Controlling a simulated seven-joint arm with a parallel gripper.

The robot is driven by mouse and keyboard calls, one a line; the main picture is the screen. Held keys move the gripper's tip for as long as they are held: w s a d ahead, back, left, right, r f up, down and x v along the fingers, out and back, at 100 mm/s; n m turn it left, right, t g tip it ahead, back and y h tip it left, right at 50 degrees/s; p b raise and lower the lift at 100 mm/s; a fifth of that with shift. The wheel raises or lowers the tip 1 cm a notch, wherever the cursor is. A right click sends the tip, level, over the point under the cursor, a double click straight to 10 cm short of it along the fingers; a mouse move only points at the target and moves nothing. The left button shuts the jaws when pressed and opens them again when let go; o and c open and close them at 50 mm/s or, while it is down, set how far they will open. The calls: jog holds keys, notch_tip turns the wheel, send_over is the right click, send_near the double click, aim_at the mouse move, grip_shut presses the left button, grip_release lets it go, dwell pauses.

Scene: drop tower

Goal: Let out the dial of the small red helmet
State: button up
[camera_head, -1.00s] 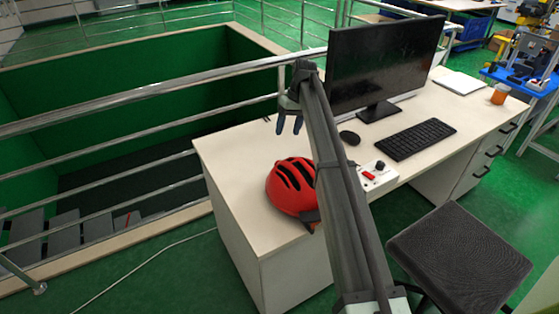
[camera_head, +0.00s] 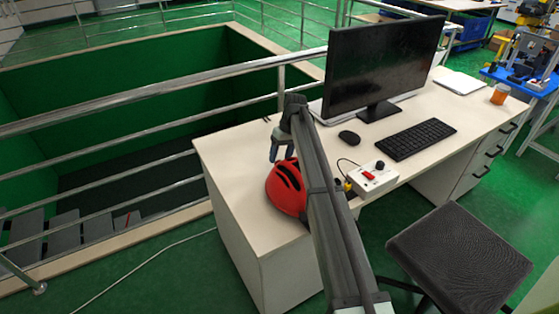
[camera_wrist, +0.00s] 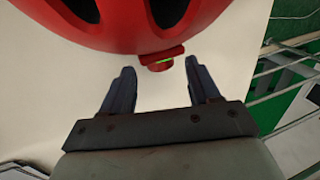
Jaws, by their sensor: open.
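The red helmet (camera_head: 285,189) with dark vents sits near the left end of the desk (camera_head: 236,153) in the head view, partly hidden behind my arm. In the wrist view the helmet (camera_wrist: 110,22) fills the top. A small red dial with a green part (camera_wrist: 160,61) sticks out from its lower rim. My gripper (camera_wrist: 160,82) is open and empty. Its two fingers stand either side of the dial, a little short of it, and do not touch it. In the head view my gripper (camera_head: 282,153) is at the helmet's far side, low over the desk.
A white control box (camera_head: 373,178) with a red switch and dark knob stands right of my arm. A mouse (camera_head: 349,138), keyboard (camera_head: 416,139) and monitor (camera_head: 383,65) are further back. A metal railing (camera_head: 140,95) runs along the desk's left side. The desk's left corner is clear.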

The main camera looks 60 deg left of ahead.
jog(key=shift+x, duration=1.2)
jog(key=c, duration=1)
jog(key=shift+c, duration=0.3)
jog(key=shift+w+g, duration=0.25)
jog(key=shift+g, duration=1.05)
jog(key=shift+w+f+g, duration=0.1)
jog(key=shift+g, duration=0.75)
jog(key=shift+w+f+g, duration=0.1)
jog(key=shift+g, duration=0.75)
